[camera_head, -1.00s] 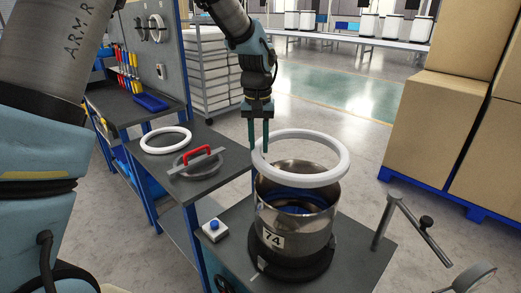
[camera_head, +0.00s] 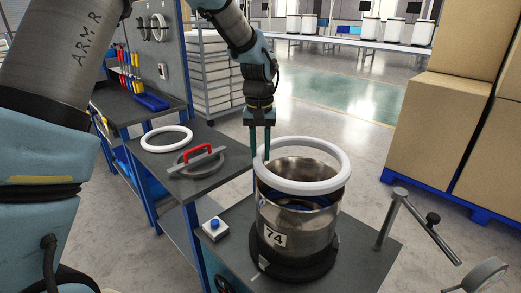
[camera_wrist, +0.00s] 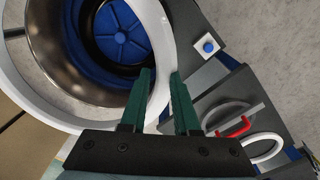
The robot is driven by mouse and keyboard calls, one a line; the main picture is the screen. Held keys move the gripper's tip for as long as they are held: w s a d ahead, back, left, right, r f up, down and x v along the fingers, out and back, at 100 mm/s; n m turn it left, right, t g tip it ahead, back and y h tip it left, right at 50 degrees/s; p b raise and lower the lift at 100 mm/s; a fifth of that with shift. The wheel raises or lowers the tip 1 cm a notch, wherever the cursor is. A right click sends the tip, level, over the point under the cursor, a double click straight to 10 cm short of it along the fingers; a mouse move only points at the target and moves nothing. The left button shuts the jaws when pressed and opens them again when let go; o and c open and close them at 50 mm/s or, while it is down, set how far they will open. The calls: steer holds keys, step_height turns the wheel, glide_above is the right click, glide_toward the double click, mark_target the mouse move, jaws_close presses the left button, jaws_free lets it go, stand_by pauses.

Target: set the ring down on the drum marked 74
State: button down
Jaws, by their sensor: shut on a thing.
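My gripper (camera_head: 260,150) is shut on the left side of a white ring (camera_head: 318,187). In the wrist view, the green fingers (camera_wrist: 164,95) pinch the band of the ring (camera_wrist: 30,105).
A second white ring (camera_head: 167,139) and a grey disc with a red handle (camera_head: 196,160) lie on the side bench. A small box with a blue button (camera_head: 215,229) is left of the drum. A jointed metal stand (camera_head: 398,212) is at right, with cardboard boxes (camera_head: 440,130) behind.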

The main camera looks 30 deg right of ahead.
steer(key=shift+f+b, duration=1.15)
steer(key=shift+f, duration=1.1)
steer(key=c, duration=0.6)
jaws_free()
steer(key=shift+o, duration=0.2)
step_height(320, 180, up, 10)
steer(key=shift+a+r+b, duration=0.1)
steer(key=shift+r+b, duration=0.1)
steer(key=shift+b, duration=0.75)
step_height(320, 180, up, 7)
steer(key=p, duration=0.6)
steer(key=shift+r, duration=0.2)
